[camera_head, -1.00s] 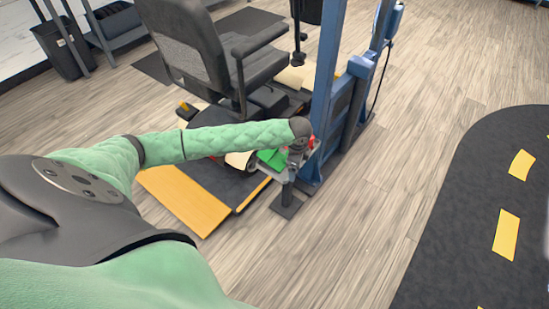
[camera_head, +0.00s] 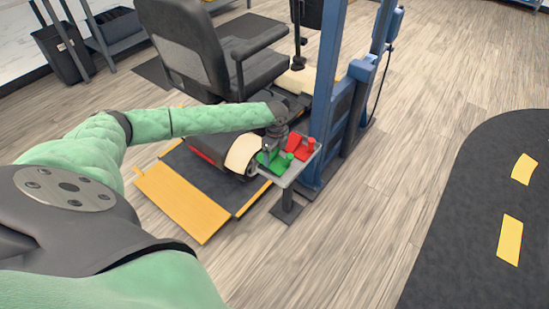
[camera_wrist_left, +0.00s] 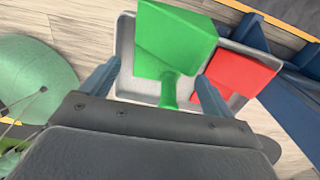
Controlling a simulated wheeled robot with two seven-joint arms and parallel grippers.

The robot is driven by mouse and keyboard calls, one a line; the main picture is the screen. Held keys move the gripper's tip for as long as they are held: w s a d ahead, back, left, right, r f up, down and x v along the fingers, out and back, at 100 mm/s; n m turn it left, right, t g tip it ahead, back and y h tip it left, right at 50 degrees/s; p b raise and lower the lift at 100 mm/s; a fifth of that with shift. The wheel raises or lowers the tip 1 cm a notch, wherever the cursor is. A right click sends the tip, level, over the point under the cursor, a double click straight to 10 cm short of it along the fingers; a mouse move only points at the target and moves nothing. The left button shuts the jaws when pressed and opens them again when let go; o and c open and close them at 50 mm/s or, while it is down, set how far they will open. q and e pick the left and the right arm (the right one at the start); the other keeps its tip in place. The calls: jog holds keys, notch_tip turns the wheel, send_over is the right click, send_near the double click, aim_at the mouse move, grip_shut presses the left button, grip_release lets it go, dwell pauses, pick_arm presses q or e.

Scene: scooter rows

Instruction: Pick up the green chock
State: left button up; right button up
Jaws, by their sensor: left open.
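The green chock (camera_head: 268,161) lies on a small grey tray (camera_head: 291,178) on a stand beside the blue post. In the left wrist view the green chock (camera_wrist_left: 175,38) shows as a wedge with a green handle (camera_wrist_left: 169,92) toward me. My left gripper (camera_head: 271,146) is at the chock in the head view and partly covers it. In the wrist view the open fingers of my left gripper (camera_wrist_left: 157,87) stand on either side of the handle, with gaps visible. Whether they are level with the handle is hard to tell. My right gripper is not in view.
A red chock (camera_head: 301,147) lies on the same tray, right of the green one. A blue post frame (camera_head: 330,110) rises close behind the tray. A scooter with a grey seat (camera_head: 190,45) stands left. Open floor lies to the right.

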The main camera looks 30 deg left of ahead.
aim_at(276, 162)
pick_arm(q)
jog(key=shift+w+f, duration=0.1)
jog(key=shift+f, duration=2.55)
jog(key=c, duration=1)
